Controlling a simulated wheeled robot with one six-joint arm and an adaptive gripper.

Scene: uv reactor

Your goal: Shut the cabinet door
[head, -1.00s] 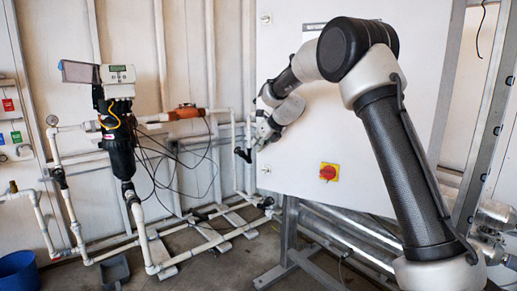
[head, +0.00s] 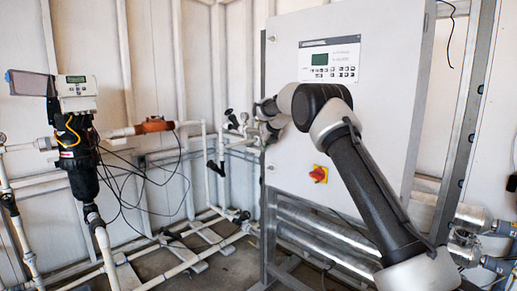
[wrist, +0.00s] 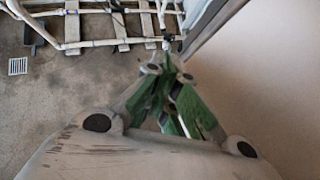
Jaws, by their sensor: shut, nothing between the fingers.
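The white cabinet door (head: 385,130) fills the right half of the head view, with a display and keypad panel (head: 330,60) and a red-and-yellow switch (head: 319,174). It looks flush or nearly so; I cannot tell if it is fully shut. My arm crosses in front of the door, and its end reaches the door's left edge. In the wrist view my gripper (wrist: 165,68) has its green-padded fingers drawn together, empty, pointing along the cabinet's left side. A pale panel (wrist: 275,90) with a grey edge lies close on the right; contact is not clear.
White pipes (head: 100,240) and a black filter unit with a grey controller (head: 75,92) stand left of the cabinet. Metal tubes (head: 330,235) run beneath the cabinet. In the wrist view, bare floor (wrist: 60,95) with a small drain grate (wrist: 18,66) lies left of my gripper.

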